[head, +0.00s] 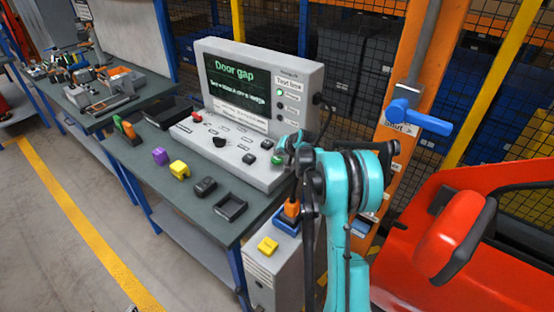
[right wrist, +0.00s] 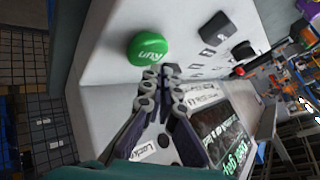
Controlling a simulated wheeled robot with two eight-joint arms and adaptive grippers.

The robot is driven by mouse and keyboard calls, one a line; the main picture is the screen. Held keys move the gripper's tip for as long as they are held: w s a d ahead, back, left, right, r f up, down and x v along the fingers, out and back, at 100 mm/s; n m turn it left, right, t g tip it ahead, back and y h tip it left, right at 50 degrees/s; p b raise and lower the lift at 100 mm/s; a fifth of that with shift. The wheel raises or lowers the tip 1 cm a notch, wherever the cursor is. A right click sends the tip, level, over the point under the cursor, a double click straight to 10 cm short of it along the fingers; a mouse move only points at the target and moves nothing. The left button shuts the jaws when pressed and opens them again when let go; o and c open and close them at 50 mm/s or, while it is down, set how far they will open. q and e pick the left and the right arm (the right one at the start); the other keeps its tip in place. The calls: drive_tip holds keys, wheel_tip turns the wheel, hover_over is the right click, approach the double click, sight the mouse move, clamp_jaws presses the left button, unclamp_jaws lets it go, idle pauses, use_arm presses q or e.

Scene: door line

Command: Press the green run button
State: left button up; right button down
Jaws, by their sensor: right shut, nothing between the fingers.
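The green run button (head: 277,159) is a round cap on the sloped panel of the grey test box (head: 262,172), at the panel's right end. It also shows in the right wrist view as a green cap (right wrist: 147,48) lettered "run". My right gripper (head: 290,140) is over the right end of the box, close to the button. In the right wrist view its closed fingertips (right wrist: 168,72) are empty and lie beside the button's edge; I cannot tell if they touch it. My left gripper is not in view.
Black buttons (head: 249,158) and a red button (head: 197,117) share the panel. The screen (head: 238,82) reads "Door gap". A small black tray (head: 231,207), a yellow block (head: 180,170) and other parts lie on the bench.

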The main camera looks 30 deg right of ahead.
sight(278, 159)
drive_tip(key=shift+f+b, duration=0.35)
drive_tip(key=shift+f, duration=0.1)
drive_tip(key=shift+f+b, duration=0.35)
drive_tip(key=shift+f, duration=0.15)
idle(0.6)
drive_tip(key=shift+r, duration=0.1)
drive_tip(key=shift+r+p, duration=0.55)
drive_tip(key=shift+r, duration=0.3)
drive_tip(key=shift+r+p, duration=1.6)
drive_tip(key=shift+r, duration=0.9)
